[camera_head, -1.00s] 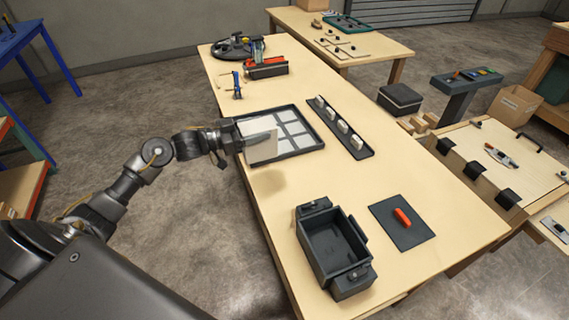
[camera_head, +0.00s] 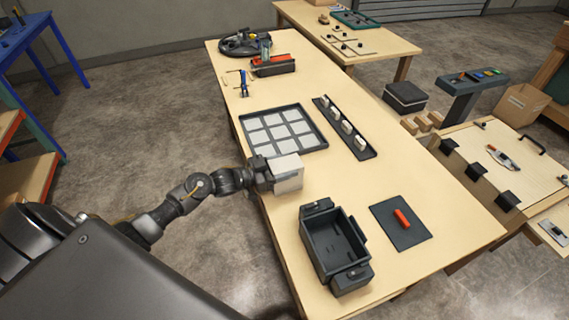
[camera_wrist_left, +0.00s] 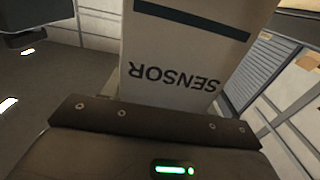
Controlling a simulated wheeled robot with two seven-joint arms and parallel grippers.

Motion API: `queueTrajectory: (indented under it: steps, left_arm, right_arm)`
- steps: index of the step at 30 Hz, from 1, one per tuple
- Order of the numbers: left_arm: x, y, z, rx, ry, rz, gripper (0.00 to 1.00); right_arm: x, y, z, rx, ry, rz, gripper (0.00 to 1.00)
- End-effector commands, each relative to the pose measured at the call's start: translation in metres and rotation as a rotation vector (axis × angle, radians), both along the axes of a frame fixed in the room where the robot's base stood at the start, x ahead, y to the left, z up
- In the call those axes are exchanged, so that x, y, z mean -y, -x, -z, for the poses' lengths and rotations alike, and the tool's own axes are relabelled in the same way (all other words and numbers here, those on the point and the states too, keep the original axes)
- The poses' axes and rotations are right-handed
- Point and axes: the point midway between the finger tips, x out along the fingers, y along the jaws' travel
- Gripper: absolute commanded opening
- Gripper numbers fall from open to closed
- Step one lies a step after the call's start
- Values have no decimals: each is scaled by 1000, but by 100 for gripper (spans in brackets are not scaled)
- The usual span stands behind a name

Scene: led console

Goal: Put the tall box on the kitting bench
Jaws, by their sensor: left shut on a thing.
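The tall box (camera_head: 288,174) is white; in the left wrist view the box (camera_wrist_left: 185,60) shows the word SENSOR upside down and a dark green stripe. My left gripper (camera_head: 270,173) is shut on it at the left edge of the light wood bench (camera_head: 385,185), between the grid tray and the dark bin. I cannot tell whether the box's underside touches the bench top. The gripper's dark finger bar (camera_wrist_left: 150,126) hides the near end of the box in the wrist view. My right gripper is not in view.
A black grid tray (camera_head: 247,135) with pale squares lies behind the box. A dark open bin (camera_head: 334,245) stands in front of it. A dark mat with a red piece (camera_head: 402,218) and a strip of white pieces (camera_head: 346,128) lie to the right. Bench between them is clear.

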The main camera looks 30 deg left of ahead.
Motion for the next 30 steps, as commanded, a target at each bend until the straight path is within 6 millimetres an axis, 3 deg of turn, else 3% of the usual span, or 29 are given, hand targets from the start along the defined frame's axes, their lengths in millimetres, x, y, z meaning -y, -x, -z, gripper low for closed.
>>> queueTrajectory:
  steps: [9, 10, 15, 24, 30]
  left_arm:
    - [-1, -1, 2, 3, 0, -1, 27]
    - [-1, 0, 3, 1, -1, 0, 61]
    - [-1, 0, 2, 1, -1, 0, 80]
    - [-2, 1, 2, 0, -1, -1, 80]
    - [-20, 22, 5, -1, -3, 0, 80]
  right_arm:
    - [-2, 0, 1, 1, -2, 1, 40]
    - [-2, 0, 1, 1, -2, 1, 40]
    - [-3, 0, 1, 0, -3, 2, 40]
    - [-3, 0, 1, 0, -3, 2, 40]
    - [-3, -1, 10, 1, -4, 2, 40]
